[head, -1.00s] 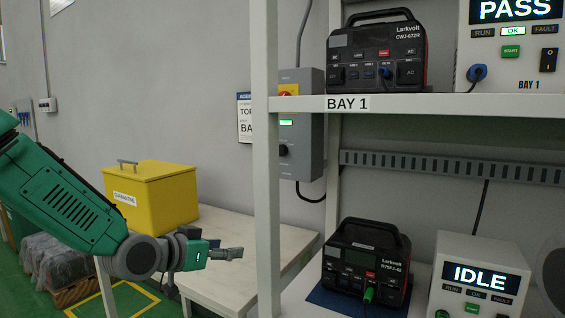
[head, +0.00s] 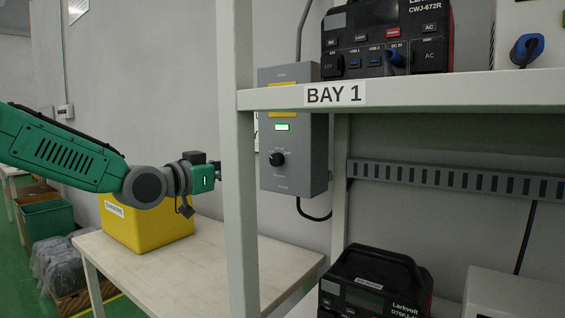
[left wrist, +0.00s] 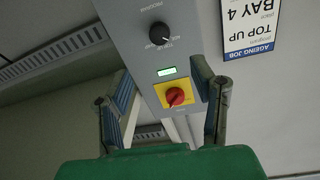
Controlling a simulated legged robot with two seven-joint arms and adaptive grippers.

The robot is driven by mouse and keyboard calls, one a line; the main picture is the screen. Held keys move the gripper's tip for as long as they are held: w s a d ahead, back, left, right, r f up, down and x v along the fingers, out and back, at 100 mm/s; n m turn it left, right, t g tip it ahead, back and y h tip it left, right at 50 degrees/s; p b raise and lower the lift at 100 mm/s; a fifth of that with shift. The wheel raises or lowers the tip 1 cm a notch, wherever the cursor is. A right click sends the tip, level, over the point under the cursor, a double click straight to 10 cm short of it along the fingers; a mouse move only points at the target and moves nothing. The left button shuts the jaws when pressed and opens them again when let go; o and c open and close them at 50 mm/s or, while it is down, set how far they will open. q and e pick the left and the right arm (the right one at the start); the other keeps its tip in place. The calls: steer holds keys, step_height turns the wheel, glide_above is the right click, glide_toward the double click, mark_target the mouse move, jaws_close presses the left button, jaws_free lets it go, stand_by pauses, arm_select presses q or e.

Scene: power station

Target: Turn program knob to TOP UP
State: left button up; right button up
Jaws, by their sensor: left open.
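The program knob (head: 277,159) is a round black dial on the grey wall control box (head: 312,150), below a lit green display (head: 283,127). In the left wrist view, which is upside down, the knob (left wrist: 160,33) shows a pale pointer mark toward the lower right. In the left wrist view the left gripper (left wrist: 162,85) is open and empty, fingers apart, not touching the knob. My right gripper is out of view.
A red switch on a yellow plate (left wrist: 175,97) sits beside the display. A sign (left wrist: 252,30) reads TOP UP, BAY 4. The shelf post (head: 238,190) and BAY 1 shelf (head: 430,94) stand in front. A yellow box (head: 150,228) rests on the pale table (head: 190,270).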

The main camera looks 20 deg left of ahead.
mark_target(275, 160)
arm_select(q)
steer(key=x, duration=0.4)
steer(key=d+b+x, duration=0.1)
steer(key=x, duration=0.6)
steer(key=shift+d+r, duration=0.15)
steer(key=shift+d, duration=0.3)
steer(key=shift+w+r+b, duration=0.1)
steer(key=shift+w+b, duration=0.15)
steer(key=shift+b, duration=0.05)
steer(key=a, duration=0.1)
steer(key=w+a+f, duration=0.1)
steer(key=shift+w+a, duration=0.15)
steer(key=shift+a, duration=0.2)
steer(key=shift+d+r, duration=0.3)
steer(key=shift+d, duration=0.35)
steer(key=c, duration=0.5)
steer(key=shift+s+d, duration=0.2)
steer(key=shift+d, duration=0.2)
steer(key=c, duration=0.6)
steer(key=shift+a, duration=0.1)
steer(key=shift+c, duration=0.2)
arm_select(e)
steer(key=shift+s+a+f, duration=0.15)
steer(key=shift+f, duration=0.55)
